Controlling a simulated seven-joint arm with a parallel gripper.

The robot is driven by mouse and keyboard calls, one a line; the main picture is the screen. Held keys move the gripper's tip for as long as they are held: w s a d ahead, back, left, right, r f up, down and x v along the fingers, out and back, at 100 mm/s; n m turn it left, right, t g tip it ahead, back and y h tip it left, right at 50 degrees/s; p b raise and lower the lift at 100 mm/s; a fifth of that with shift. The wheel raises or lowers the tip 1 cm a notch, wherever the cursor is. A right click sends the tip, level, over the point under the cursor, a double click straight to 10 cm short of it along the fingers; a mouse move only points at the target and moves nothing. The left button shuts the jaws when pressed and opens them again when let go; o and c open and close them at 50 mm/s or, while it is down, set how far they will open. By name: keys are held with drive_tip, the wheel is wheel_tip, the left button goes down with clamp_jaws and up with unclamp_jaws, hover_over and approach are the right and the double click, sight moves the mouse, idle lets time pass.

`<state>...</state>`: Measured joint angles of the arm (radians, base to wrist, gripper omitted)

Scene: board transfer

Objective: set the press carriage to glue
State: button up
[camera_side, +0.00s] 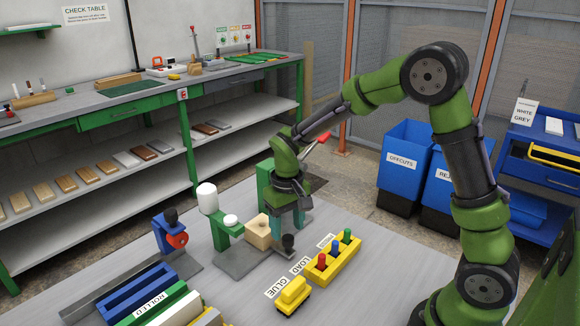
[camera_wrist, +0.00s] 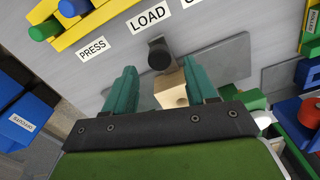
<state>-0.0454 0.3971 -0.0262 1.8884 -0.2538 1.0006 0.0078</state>
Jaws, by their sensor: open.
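The press carriage shows as a black knob (camera_side: 288,241) on a short stem with a pale wooden block (camera_side: 258,232) beside it, on a grey base plate (camera_side: 240,262). In the wrist view, the knob (camera_wrist: 159,56) lies closest to the LOAD label (camera_wrist: 149,17), and the block (camera_wrist: 172,92) is behind it. In the side view, the GLUE label (camera_side: 279,286) is nearest the camera, with the LOAD label (camera_side: 300,264) beyond it. My gripper (camera_wrist: 160,72) is open and empty; its teal fingers point down on either side of the knob's line. Whether they are level with it I cannot tell.
A yellow rack (camera_side: 322,272) with red, blue and green pegs and a yellow block (camera_side: 292,294) stand right of the labels. A green stand (camera_side: 222,232) with white tops is left of the block. Blue bins (camera_side: 405,165) stand behind.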

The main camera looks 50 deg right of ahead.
drive_tip(key=shift+f, duration=1.35)
drive_tip(key=shift+c, duration=0.4)
clamp_jaws()
drive_tip(key=shift+a, duration=0.1)
